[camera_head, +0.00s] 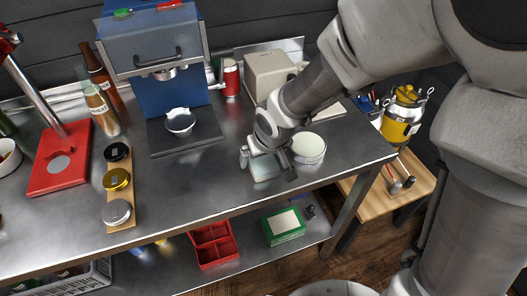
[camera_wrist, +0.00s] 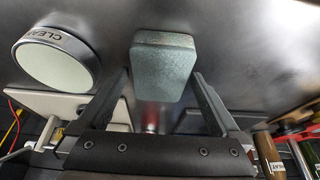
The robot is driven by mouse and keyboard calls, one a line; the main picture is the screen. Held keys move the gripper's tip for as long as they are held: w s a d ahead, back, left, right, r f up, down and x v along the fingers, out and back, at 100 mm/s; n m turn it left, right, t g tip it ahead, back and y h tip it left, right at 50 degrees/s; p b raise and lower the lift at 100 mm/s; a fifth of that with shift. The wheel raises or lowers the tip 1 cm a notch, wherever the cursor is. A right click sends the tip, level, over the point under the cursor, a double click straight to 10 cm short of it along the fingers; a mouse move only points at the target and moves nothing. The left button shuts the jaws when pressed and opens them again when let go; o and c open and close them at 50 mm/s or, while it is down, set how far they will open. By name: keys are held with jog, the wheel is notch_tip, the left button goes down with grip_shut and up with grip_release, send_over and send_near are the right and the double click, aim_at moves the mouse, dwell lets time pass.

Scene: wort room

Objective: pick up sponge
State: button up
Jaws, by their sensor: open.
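The sponge (camera_wrist: 163,62) is a pale grey-green block with rounded edges. In the wrist view it lies on the metal table, ahead of and between the spread fingers of my gripper (camera_wrist: 164,85). In the head view my gripper (camera_head: 268,174) is low over the table near its front edge, and the sponge (camera_head: 264,167) shows partly between the fingers. The gripper is open, with no finger visibly closed on the sponge. I cannot tell whether a finger touches it.
A round white container (camera_head: 308,149) marked "CLEAN" stands close to the right of the sponge. A blue machine (camera_head: 165,85) with a small white bowl (camera_head: 180,121) stands to the left. A wooden strip with three round lids (camera_head: 117,180) lies further left. The table's front edge (camera_head: 330,180) is near.

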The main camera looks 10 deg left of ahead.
aim_at(264, 159)
jog(key=c, duration=1.3)
jog(key=shift+r, duration=0.15)
jog(key=r+p, duration=0.2)
jog(key=r, duration=0.1)
jog(key=r+p, duration=0.1)
jog(key=r, duration=0.1)
jog(key=shift+w+d+r, duration=0.1)
jog(key=shift+d+r, duration=0.05)
jog(key=shift+d, duration=0.1)
jog(key=d+r+p, duration=0.1)
jog(key=d+r, duration=0.1)
jog(key=d, duration=0.1)
jog(key=d+r+p, duration=0.2)
jog(key=d, duration=0.2)
jog(key=d+r+p, duration=0.2)
jog(key=d, duration=0.2)
jog(key=shift+d, duration=0.1)
